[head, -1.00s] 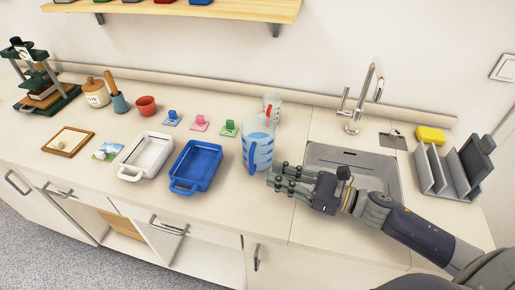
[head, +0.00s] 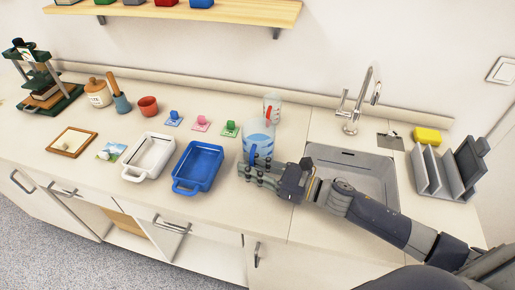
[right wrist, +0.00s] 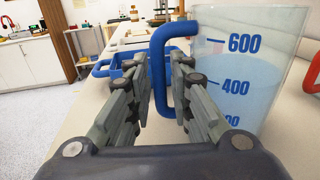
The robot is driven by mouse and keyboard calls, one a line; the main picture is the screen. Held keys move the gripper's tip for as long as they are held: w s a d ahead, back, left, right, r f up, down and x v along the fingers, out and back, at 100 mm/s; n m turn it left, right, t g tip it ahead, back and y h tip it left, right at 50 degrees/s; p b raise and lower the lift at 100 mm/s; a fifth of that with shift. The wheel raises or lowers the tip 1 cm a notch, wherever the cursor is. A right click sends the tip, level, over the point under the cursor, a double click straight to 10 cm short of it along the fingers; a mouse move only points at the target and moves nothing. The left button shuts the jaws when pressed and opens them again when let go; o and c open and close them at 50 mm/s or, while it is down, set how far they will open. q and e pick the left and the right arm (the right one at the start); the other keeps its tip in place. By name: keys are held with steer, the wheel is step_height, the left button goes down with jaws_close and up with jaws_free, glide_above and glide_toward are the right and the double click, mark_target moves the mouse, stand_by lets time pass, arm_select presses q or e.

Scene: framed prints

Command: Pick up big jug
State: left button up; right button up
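The big jug (head: 258,132) is clear with blue markings and a blue handle, and holds light blue liquid. It stands upright on the counter left of the sink. In the right wrist view the jug (right wrist: 250,75) fills the right side, and its handle (right wrist: 158,80) shows between my two fingers. My right gripper (head: 245,172) is at the jug's front, by the handle; in the right wrist view the gripper (right wrist: 160,75) is open, with gaps beside the handle. The jug's lower front is partly hidden by my fingers. My left gripper is not in view.
A smaller jug (head: 275,98) with a red handle stands close behind. A blue tray (head: 215,160) and a white tray (head: 133,173) lie to the left. The sink (head: 375,165) is at right, beside a grey rack (head: 433,178). Several stamps lie behind the trays.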

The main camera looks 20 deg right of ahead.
mark_target(253, 160)
steer(key=shift+c, duration=0.4)
jaws_close()
steer(key=shift+r, duration=0.25)
steer(key=shift+r, duration=1.4)
steer(key=shift+s+a+r+b, duration=0.1)
steer(key=shift+s+r+b, duration=0.1)
steer(key=shift+b, duration=0.1)
steer(key=s+a+r+b, duration=0.1)
steer(key=s+a+b, duration=0.1)
steer(key=s+a, duration=0.6)
steer(key=s, duration=0.5)
steer(key=shift+a+r, duration=0.15)
steer(key=shift+r, duration=0.1)
